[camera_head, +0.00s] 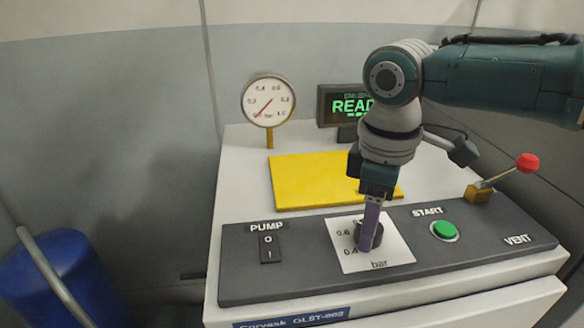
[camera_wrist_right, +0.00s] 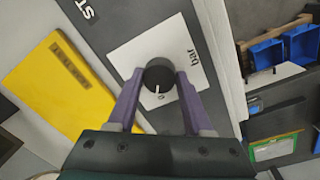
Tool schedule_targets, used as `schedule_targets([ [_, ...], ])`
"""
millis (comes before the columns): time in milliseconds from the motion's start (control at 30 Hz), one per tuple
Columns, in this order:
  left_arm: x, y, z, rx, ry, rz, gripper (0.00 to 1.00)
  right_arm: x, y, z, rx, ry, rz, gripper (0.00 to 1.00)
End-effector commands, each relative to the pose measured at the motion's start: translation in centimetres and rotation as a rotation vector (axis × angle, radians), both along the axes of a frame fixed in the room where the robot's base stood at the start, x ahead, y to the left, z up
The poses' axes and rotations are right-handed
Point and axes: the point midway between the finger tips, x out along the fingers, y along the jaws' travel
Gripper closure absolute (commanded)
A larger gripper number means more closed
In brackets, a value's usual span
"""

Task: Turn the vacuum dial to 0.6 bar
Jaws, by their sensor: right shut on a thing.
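The vacuum dial is a round black knob (camera_head: 376,233) on a white plate (camera_head: 398,250) marked "bar", partly hidden by my right gripper. In the right wrist view the knob (camera_wrist_right: 158,72) sits between the two purple fingers of my right gripper (camera_wrist_right: 160,82), which is shut on it. The knob's white mark points down in that view, toward a "0" on the plate. In the head view my right gripper (camera_head: 367,240) points down at the knob; 0.4 and 0.6 show on the plate's left side. My left gripper is not in view.
A round gauge (camera_head: 268,100) has its red needle at lower left. A green display (camera_head: 345,103) is partly behind my arm. The panel has a PUMP switch (camera_head: 270,248), green START button (camera_head: 445,231) and red-knobbed VENT lever (camera_head: 527,163). A yellow plate (camera_head: 310,180) lies behind.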

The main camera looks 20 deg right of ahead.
Motion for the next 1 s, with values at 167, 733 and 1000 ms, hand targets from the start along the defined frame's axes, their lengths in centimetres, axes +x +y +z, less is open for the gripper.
schedule_targets([
  [167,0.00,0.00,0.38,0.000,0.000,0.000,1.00,0.01,0.05,0.10,0.001,0.000,0.072,1.00],
  [733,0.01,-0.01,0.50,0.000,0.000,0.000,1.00,0.02,0.08,0.04,0.002,-0.001,0.121,1.00],
  [1000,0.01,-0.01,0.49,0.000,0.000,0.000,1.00,0.02,0.06,0.03,0.002,-0.001,0.120,0.28],
])
